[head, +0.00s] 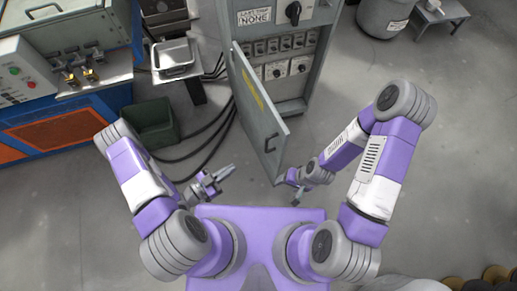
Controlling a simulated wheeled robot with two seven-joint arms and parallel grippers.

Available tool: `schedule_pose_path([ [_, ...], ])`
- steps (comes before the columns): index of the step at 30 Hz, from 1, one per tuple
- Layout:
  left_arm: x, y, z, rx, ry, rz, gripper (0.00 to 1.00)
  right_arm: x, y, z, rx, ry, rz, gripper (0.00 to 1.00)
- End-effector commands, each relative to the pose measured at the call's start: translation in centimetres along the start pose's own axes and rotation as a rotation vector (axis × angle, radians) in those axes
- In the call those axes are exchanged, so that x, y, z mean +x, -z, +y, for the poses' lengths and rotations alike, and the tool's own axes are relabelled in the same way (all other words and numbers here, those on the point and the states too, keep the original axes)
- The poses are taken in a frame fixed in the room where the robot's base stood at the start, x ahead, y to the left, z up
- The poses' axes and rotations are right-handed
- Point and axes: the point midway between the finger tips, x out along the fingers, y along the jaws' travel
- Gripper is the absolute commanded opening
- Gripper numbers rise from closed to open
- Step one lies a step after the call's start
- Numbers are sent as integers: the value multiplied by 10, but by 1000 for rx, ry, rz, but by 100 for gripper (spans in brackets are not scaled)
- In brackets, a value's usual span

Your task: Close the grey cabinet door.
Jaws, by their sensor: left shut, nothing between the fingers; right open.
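The grey cabinet (309,88) stands at the top middle of the head view, with rows of switches and dials inside. Its grey door (254,108) is open and swung out toward me, with a yellow mark on its face and a small latch near its free edge. My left gripper (229,171) is shut and empty, to the left of the door and apart from it. My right gripper (296,199) is open, just right of and below the door's lower free corner. Whether it touches the door I cannot tell.
A blue and orange machine (70,128) stands at the left, with a dark green bin (152,123) beside it. Black cables (207,140) run on the floor left of the door. A grey drum (384,16) and a small stool (437,13) are at the top right. The floor at right is clear.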

Motion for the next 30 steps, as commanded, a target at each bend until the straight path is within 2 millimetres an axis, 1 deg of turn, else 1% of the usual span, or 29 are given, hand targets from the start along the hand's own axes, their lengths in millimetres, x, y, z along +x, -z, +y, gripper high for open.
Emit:
schedule_pose_path([
  [5,34,-1,2,-2,-7,1,0,6,0,2,0,0,0,67],
  [9,66,-1,2,-2,-6,1,0,10,0,4,0,0,0,67],
  [15,103,-2,2,-2,-5,-2,0,15,1,6,0,0,0,67],
  [18,116,-2,1,-2,-3,-2,0,17,1,6,0,0,0,67],
  [21,124,-1,1,-3,-2,-3,0,18,1,7,0,0,0,67],
  [25,129,-1,0,-4,-1,-4,0,18,1,7,0,0,0,67],
  [30,129,-1,0,-4,0,-4,0,18,1,7,0,0,0,67],
])
